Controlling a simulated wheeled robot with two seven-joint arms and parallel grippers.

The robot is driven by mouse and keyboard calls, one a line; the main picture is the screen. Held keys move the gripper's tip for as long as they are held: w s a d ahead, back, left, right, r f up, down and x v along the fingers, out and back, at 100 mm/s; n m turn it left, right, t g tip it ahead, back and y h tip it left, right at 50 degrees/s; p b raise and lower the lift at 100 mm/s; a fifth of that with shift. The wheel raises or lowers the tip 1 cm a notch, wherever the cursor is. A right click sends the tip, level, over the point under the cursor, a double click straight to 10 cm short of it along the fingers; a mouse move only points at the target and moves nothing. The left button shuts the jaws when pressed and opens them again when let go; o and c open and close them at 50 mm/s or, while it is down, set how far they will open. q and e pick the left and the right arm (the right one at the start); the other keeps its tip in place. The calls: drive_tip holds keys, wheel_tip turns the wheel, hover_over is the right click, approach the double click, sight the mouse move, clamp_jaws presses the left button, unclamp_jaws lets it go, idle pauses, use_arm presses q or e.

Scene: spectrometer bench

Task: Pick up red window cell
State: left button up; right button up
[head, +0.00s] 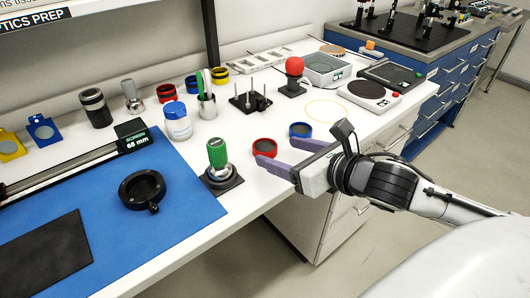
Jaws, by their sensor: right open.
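Nothing is held. I cannot tell whether a finger touches the cell. A matching blue cell (300,130) lies just behind the far finger. My left gripper is not in view.
A green-handled tool (217,157) stands left of the red cell. A red-knobbed device (293,77) and a black stand with pins (250,101) are behind. A blue mat (175,215) with a black ring mount (142,189) covers the left. The bench's front edge is close.

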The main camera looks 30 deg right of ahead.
sight(263, 145)
drive_tip(key=shift+x, duration=2.45)
drive_tip(key=shift+a+r, duration=0.1)
drive_tip(key=shift+r, duration=0.05)
drive_tip(key=c, duration=1.1)
drive_tip(key=shift+r, duration=0.1)
drive_tip(key=shift+c, duration=0.2)
